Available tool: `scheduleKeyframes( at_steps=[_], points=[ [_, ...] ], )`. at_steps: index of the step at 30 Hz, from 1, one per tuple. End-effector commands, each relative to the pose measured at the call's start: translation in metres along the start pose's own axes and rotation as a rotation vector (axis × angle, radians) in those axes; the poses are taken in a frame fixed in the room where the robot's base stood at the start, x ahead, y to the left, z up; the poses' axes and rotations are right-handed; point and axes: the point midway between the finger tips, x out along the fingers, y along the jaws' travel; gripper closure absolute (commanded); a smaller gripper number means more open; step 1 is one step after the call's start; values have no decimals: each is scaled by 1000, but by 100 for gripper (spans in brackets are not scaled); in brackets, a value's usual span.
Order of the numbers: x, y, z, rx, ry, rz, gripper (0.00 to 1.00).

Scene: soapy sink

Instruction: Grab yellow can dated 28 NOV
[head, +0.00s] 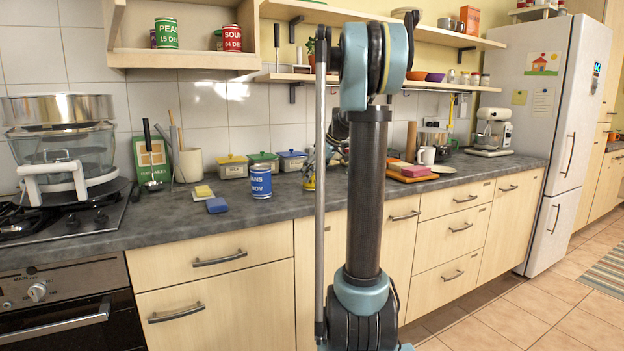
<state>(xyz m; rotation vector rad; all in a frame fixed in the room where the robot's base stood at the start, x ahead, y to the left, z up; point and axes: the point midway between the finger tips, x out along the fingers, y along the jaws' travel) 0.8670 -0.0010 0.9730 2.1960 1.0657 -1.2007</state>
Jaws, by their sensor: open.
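I cannot make out a yellow can with the date 28 NOV. A blue can (261,181) stands upright on the counter, its label reading NOV with the number unclear. A small yellow object (309,183) stands just left of my arm, partly hidden; I cannot tell what it is. On the upper left shelf stand a green PEAS can (166,33) dated 15 DEC and a red SOUP can (232,38) dated 04 DEC, each partly covering another can. My gripper (337,145) is mostly hidden behind my arm above the counter, open, with no can visible in it.
A yellow sponge (204,191) and a blue sponge (217,205) lie left of the blue can. Several lidded boxes (263,160) line the wall. A steamer (68,150) sits on the stove. Right of my arm are a tray (408,177) and a white mug (427,155).

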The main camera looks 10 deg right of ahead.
Motion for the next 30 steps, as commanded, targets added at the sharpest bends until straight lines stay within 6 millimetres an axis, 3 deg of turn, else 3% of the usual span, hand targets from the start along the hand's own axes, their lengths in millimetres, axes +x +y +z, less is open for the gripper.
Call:
scheduleKeyframes(
  at_steps=[3,4,12,23,30],
  points=[
    [0,0,0,0,0,0,17],
    [0,0,0,0,0,0,22],
    [0,0,0,0,0,0,81],
    [-6,0,-3,0,0,0,81],
    [-34,0,-22,0,0,0,81]
  ],
)
